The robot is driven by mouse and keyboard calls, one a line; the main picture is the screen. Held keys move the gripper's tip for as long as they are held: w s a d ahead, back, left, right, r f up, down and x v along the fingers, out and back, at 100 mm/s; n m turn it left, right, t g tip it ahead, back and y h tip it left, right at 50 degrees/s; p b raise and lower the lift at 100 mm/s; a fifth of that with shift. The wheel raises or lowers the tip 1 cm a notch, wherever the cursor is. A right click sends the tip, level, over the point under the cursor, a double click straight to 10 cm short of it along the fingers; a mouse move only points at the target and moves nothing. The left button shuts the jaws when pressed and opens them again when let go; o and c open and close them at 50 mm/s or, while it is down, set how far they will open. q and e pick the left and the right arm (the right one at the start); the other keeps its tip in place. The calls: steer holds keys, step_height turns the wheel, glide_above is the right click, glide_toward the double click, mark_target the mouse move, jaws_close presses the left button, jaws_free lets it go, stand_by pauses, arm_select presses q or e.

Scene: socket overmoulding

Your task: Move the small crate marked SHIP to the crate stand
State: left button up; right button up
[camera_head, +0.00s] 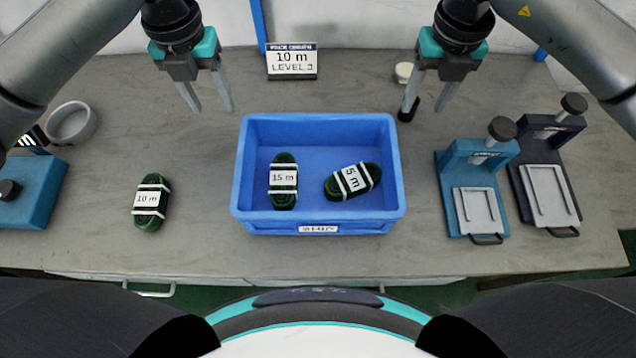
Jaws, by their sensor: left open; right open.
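The small blue crate marked SHIP (318,218) stands on the workbench in the middle of the view, its label on the near wall. Inside it lie a green cable coil tagged 15 m (283,189) on the left and one tagged 5 m (340,187) on the right, tilted. My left gripper (211,108) is open and empty above the bench, beyond the crate's far left corner. My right gripper (424,115) is open, beyond the crate's far right corner, with a small black object near its left fingertip. I cannot make out a crate stand in this view.
A coil tagged 10 m (150,201) lies left of the crate. A sign reading 10 m, LEVEL 3 (292,62) stands behind it. Two press-like devices, teal (475,190) and dark (547,170), stand at the right. A grey ring (71,122) and a blue device (30,190) are at the left.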

arm_select(q)
steer(key=b, duration=0.9)
glide_above(244, 170)
steer(key=w, duration=0.1)
step_height(244, 170, down, 10)
arm_select(e)
glide_above(392, 170)
steer(key=w, duration=0.1)
step_height(392, 170, down, 10)
arm_select(q)
steer(key=shift+w+a+f, duration=0.15)
steer(key=shift+a+f, duration=0.05)
steer(key=shift+a, duration=0.2)
arm_select(e)
steer(key=shift+w+d+f, duration=0.15)
steer(key=shift+d+f, duration=0.05)
steer(key=shift+d, duration=0.2)
arm_select(q)
step_height(392, 170, down, 15)
steer(key=shift+f, duration=0.1)
arm_select(e)
step_height(392, 170, down, 15)
steer(key=shift+f, duration=0.1)
arm_select(q)
steer(key=shift+c, duration=0.2)
arm_select(e)
steer(key=shift+c, duration=0.2)
